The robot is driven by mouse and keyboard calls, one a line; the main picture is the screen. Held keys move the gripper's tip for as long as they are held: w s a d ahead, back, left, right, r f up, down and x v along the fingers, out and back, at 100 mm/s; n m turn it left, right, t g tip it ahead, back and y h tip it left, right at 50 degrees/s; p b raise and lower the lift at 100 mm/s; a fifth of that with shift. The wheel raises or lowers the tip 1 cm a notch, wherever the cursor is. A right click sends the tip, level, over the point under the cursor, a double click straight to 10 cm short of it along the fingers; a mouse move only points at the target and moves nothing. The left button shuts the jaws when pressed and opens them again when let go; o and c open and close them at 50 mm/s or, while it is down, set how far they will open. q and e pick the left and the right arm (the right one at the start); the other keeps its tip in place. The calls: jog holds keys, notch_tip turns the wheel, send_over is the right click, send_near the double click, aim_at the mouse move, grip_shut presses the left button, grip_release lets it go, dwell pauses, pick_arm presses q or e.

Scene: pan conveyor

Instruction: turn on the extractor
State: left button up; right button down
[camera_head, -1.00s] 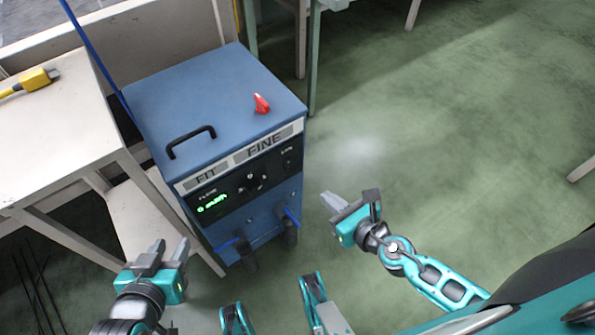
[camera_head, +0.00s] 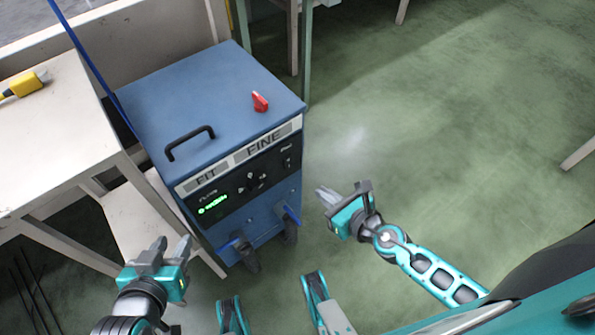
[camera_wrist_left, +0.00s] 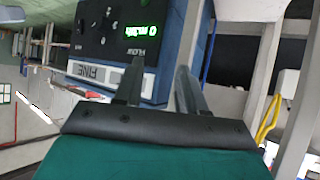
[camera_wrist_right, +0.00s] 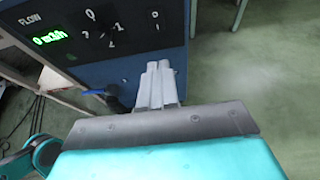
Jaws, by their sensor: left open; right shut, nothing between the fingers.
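The extractor (camera_head: 225,120) is a blue box with a black front panel, a green lit display (camera_head: 212,204), a knob (camera_head: 252,180) and a small switch (camera_head: 287,162). Its display reads zero flow in the right wrist view (camera_wrist_right: 50,37). A red knob or lever (camera_head: 260,102) and a black handle (camera_head: 190,143) are on top. My left gripper (camera_head: 172,250) is open and empty in front of the box's left side. My right gripper (camera_head: 325,195) is shut and empty, just right of and apart from the front panel. Its closed fingers show below the panel in the right wrist view (camera_wrist_right: 157,85).
A white table (camera_head: 60,130) stands left of the extractor, with a yellow tool (camera_head: 25,84) on it. A blue cable (camera_head: 85,55) runs up behind. Casters (camera_head: 245,255) are under the box.

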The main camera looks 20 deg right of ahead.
aim_at(289, 163)
jog(key=x, duration=0.3)
jog(key=b+x, duration=0.1)
jog(key=x, duration=0.3)
jog(key=r+b+x, duration=0.1)
jog(key=x, duration=0.3)
jog(key=shift+w, duration=0.25)
pick_arm(q)
jog(key=shift+w+d+f, duration=0.2)
jog(key=shift+w+f, duration=0.05)
jog(key=shift+f, duration=0.25)
pick_arm(e)
jog(key=shift+w, duration=0.1)
jog(key=shift+w+a, duration=0.1)
jog(key=shift+w, duration=0.05)
jog(key=shift+r, duration=0.1)
jog(key=shift+r+p, duration=0.85)
jog(key=shift+p, duration=0.05)
pick_arm(q)
jog(key=shift+s+r, duration=0.1)
jog(key=shift+r, duration=0.7)
